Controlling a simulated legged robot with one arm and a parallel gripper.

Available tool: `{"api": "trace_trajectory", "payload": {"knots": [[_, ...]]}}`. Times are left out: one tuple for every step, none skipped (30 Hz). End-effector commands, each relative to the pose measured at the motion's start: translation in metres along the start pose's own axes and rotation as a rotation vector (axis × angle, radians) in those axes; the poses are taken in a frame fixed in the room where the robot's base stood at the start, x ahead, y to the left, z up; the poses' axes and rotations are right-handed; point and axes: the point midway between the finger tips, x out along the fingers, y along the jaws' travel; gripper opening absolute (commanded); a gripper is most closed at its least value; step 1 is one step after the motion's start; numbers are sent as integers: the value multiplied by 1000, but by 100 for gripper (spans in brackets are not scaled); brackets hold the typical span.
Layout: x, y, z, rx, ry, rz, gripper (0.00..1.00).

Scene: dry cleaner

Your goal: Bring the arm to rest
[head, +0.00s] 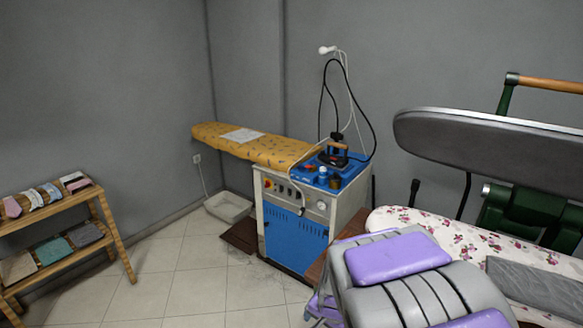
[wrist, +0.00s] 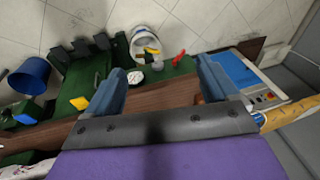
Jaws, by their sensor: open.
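My gripper (wrist: 162,72) shows in the wrist view with its two blue-grey fingers spread wide apart. Nothing is held between them. A brown wooden surface (wrist: 160,95) shows behind the gap between the fingers. In the head view, my grey and purple arm fills the lower right, in front of the floral ironing board (head: 390,216). The fingertips cannot be made out in the head view.
A blue and white ironing station (head: 295,235) with a yellow board (head: 250,145) stands mid-room. A dark press plate (head: 490,145) is at right. A wooden shelf (head: 105,225) stands left. The wrist view shows a white bucket (wrist: 151,45) and a blue bucket (wrist: 28,75).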

Motion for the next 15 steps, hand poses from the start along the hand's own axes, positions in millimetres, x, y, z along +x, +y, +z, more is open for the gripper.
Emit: {"api": "trace_trajectory", "payload": {"knots": [[-16, 9, 8, -36, -19, 3, 87], [-24, 16, 16, -63, -39, 11, 87], [-35, 24, 25, -98, -60, 19, 87], [-42, 31, 32, -124, -79, 26, 87], [-50, 38, 41, -150, -100, 34, 87], [-60, 48, 50, -184, -121, 42, 87], [-67, 56, 59, -211, -142, 51, 87], [-74, 64, 66, -236, -159, 59, 87], [-84, 74, 76, -272, -180, 69, 87], [-91, 82, 84, -300, -199, 77, 87], [-98, 90, 91, -325, -214, 84, 87], [-107, 101, 102, -361, -237, 95, 87], [-113, 109, 109, -387, -253, 103, 87], [-119, 118, 116, -411, -270, 112, 87], [-127, 129, 126, -444, -291, 125, 87]]}}
